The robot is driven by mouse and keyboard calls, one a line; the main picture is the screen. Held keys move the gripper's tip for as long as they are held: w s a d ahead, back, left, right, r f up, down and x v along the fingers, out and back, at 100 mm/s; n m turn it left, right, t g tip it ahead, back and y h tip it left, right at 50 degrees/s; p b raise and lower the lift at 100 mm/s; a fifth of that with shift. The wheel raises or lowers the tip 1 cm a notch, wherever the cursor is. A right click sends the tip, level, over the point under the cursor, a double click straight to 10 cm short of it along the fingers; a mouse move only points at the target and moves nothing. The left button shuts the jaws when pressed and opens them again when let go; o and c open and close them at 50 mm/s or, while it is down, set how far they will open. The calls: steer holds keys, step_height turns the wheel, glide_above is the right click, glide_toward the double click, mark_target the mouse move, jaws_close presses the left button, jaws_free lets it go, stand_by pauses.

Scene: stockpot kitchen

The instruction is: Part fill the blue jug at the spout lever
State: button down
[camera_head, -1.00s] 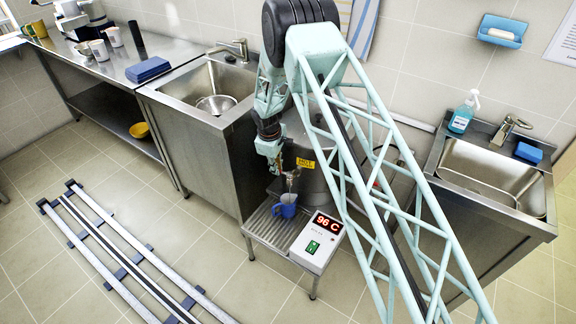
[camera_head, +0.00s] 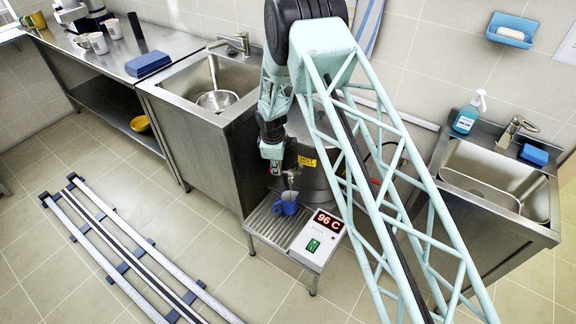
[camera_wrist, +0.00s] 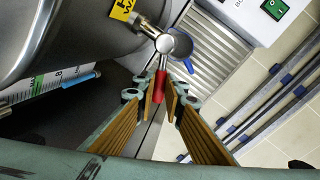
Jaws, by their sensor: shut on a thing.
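The blue jug (camera_head: 289,204) stands on the slatted drip tray (camera_head: 262,222) in front of the steel pot, below the spout. Part of the jug (camera_wrist: 186,44) shows in the wrist view behind the round tap head (camera_wrist: 165,43). The red spout lever (camera_wrist: 160,86) lies between my fingertips. My gripper (camera_wrist: 161,96) is shut on this lever, with wood-coloured pads on both sides of it. The inside of the jug is too small and too covered to tell its level, and I cannot make out any flow from the spout.
The control box (camera_head: 317,239) beside the tray reads 96 C. The pot (camera_head: 316,184) carries a yellow warning label. Sinks stand left (camera_head: 168,88) and right (camera_head: 505,205). Floor rails (camera_head: 128,262) run at lower left. My arm hides part of the pot.

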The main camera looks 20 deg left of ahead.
stand_by(0.4)
steer(key=c, duration=2.7)
jaws_free()
steer(key=shift+s, duration=0.1)
steer(key=shift+r, duration=0.2)
steer(key=shift+s+d+r, duration=0.1)
steer(key=shift+s+r, duration=0.3)
steer(key=shift+r, duration=1.5)
steer(key=shift+s+d+r, duration=0.1)
steer(key=shift+s+r, duration=0.25)
steer(key=shift+r, duration=1.5)
steer(key=shift+s+d+r, duration=0.1)
steer(key=shift+s+r, duration=0.3)
steer(key=shift+r, duration=1.5)
